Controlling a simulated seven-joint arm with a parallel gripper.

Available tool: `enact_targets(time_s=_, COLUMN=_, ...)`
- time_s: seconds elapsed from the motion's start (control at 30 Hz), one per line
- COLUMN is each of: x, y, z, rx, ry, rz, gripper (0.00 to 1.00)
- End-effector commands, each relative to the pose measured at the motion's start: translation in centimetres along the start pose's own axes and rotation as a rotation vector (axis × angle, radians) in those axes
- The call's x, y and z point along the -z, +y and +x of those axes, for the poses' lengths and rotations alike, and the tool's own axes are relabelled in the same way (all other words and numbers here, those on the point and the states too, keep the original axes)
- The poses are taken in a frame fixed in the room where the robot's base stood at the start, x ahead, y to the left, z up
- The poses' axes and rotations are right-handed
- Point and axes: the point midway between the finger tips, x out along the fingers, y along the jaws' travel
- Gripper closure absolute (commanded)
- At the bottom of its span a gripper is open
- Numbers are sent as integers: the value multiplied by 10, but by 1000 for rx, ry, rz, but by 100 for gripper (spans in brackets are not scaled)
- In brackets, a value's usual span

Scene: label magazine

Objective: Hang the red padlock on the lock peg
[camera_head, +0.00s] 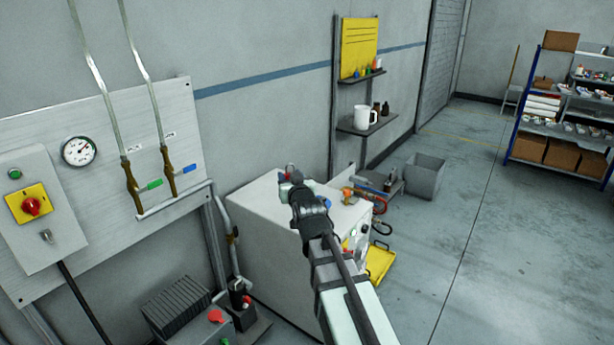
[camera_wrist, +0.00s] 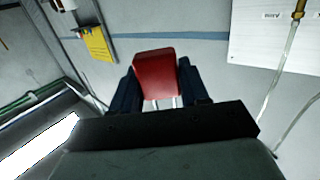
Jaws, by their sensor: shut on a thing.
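The red padlock (camera_wrist: 156,74) is held between the two dark fingers of my gripper (camera_wrist: 160,88) in the wrist view. Its red body faces up in that picture, and two pale bars, perhaps its shackle, show below it. I cannot identify the lock peg for certain. A small metal fitting (camera_head: 46,236) sits on the grey switch box below the red knob (camera_head: 31,207); it is apart from my gripper.
The white wall panel (camera_head: 110,125) at left carries a gauge (camera_head: 78,151), pipes and two valves with green (camera_head: 154,184) and blue (camera_head: 189,168) handles. The white cabinet (camera_head: 262,225) stands beneath my arm. A shelf with a white mug (camera_head: 363,117) is behind. Open floor lies right.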

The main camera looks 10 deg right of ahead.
Motion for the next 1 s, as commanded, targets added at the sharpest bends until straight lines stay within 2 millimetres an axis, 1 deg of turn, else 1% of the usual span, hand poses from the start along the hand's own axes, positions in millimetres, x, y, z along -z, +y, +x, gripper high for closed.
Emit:
enact_targets(time_s=0.03, x=-2, y=-20, z=0, rx=26, ry=-3, rz=-2, gripper=88)
enact_targets(time_s=0.1, x=-4, y=-45, z=0, rx=58, ry=-7, rz=-5, gripper=88)
enact_targets(time_s=0.37, x=-13, y=-137, z=-5, rx=178, ry=-20, rz=-15, gripper=88)
enact_targets(time_s=0.4, x=-14, y=-152, z=-7, rx=196, ry=-21, rz=-17, gripper=88)
enact_targets(time_s=0.57, x=-21, y=-208, z=-14, rx=269, ry=-28, rz=-25, gripper=88)
enact_targets(time_s=0.6, x=-23, y=-223, z=-16, rx=287, ry=-30, rz=-26, gripper=88)
enact_targets(time_s=0.77, x=-31, y=-280, z=-27, rx=360, ry=-37, rz=-34, gripper=88)
enact_targets(time_s=1.0, x=-42, y=-365, z=-48, rx=469, ry=-46, rz=-47, gripper=88)
